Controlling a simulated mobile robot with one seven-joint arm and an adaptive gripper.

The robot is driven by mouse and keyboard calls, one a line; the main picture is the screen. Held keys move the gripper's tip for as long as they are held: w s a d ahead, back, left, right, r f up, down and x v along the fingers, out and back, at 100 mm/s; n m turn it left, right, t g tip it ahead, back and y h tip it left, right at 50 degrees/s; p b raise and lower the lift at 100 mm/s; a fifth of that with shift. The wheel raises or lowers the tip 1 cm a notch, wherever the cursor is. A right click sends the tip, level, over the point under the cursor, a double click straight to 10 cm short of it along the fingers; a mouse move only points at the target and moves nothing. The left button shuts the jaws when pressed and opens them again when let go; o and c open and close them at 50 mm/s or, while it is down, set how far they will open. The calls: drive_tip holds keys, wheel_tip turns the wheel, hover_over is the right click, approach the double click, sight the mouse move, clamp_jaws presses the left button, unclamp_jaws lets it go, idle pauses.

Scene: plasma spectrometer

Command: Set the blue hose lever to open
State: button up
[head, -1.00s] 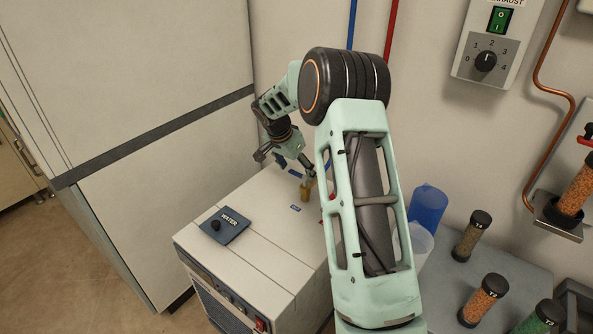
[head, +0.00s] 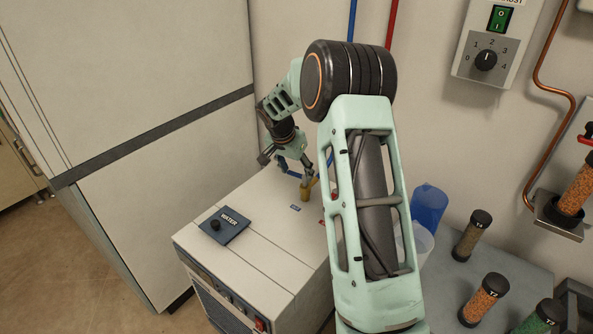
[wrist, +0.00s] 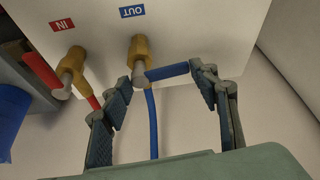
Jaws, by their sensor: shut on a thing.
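The blue lever (wrist: 167,72) sits on the brass valve (wrist: 138,50) under the blue OUT label (wrist: 132,11). In the wrist view it points right from the valve, across the line of the blue hose (wrist: 153,125). My gripper (wrist: 160,79) is shut on the lever lengthwise: one finger is by the valve side, the other at the lever's free end. In the head view my gripper (head: 293,167) is low over the white cabinet top, at the brass valve (head: 306,190). The blue lever (head: 289,172) shows between the fingers, partly hidden.
Beside it in the wrist view is a second brass valve (wrist: 71,68) with a red lever (wrist: 40,72) and IN label (wrist: 63,24). A blue jug (head: 427,207) stands right of the cabinet, near the wall.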

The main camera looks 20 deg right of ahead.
drive_tip(key=n, duration=0.2)
drive_tip(key=s+n+t+y+p, duration=0.1)
drive_tip(key=n, duration=0.1)
drive_tip(key=shift+a+r, duration=0.15)
drive_tip(key=shift+r, duration=0.05)
drive_tip(key=shift+s+d+f+n+y+p, duration=0.15)
drive_tip(key=shift+s+n+y+p, duration=0.5)
drive_tip(key=shift+n+p, duration=1.3)
drive_tip(key=shift+s+d+r+n+y+p, duration=0.15)
drive_tip(key=shift+n+y+p, duration=0.8)
drive_tip(key=shift+n+p, duration=0.95)
drive_tip(key=shift+s+d+f+n+y+p, duration=0.2)
drive_tip(key=shift+s+n+y+p, duration=0.45)
drive_tip(key=shift+n+p, duration=1.25)
drive_tip(key=shift+w+n+b, duration=0.1)
drive_tip(key=shift+n+b, duration=0.2)
drive_tip(key=shift+n, duration=0.25)
drive_tip(key=o, duration=1.1)
drive_tip(key=shift+d, duration=0.1)
drive_tip(key=v, duration=1.2)
drive_tip(key=shift+w+d, duration=0.1)
drive_tip(key=shift+w, duration=0.05)
